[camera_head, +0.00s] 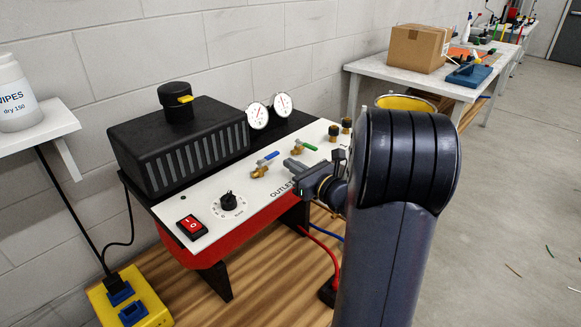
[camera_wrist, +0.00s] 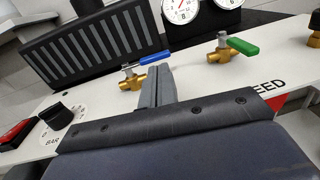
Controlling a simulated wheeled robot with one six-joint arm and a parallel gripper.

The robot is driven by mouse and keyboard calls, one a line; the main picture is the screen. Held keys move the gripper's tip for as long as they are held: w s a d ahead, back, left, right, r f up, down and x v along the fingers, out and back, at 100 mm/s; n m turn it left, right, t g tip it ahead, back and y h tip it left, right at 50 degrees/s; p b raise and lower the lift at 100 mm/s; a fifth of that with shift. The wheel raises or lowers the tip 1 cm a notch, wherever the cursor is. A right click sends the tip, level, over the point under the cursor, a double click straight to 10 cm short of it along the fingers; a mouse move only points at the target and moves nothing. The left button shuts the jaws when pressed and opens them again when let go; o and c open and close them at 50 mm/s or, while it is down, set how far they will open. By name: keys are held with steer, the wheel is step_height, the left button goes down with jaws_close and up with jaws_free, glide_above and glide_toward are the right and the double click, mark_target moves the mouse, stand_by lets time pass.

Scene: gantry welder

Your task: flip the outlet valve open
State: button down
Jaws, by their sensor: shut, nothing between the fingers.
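The outlet valve is a small brass valve (camera_head: 262,170) with a blue lever (camera_head: 268,157), on the white panel above the printed OUTLET label (camera_head: 283,188). In the wrist view, its brass body (camera_wrist: 132,80) lies just left of my fingertips. Its blue lever (camera_wrist: 156,58) points right, its free end just beyond the fingertips. My gripper (camera_head: 290,165) is shut and empty, to the right of the valve in the head view; the fingers also show in the wrist view (camera_wrist: 158,72). I cannot tell whether they touch the lever.
A green-levered brass valve (camera_head: 305,147) stands to the right, near a partly hidden FEED label (camera_wrist: 268,85). Two dial gauges (camera_head: 269,110) stand behind. A black slatted housing (camera_head: 180,145), a knob (camera_head: 228,200) and a red switch (camera_head: 191,227) are to the left.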

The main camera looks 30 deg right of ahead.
steer(key=d+v, duration=0.1)
steer(key=v, duration=0.9)
steer(key=shift+w+a, duration=0.15)
steer(key=shift+w, duration=0.05)
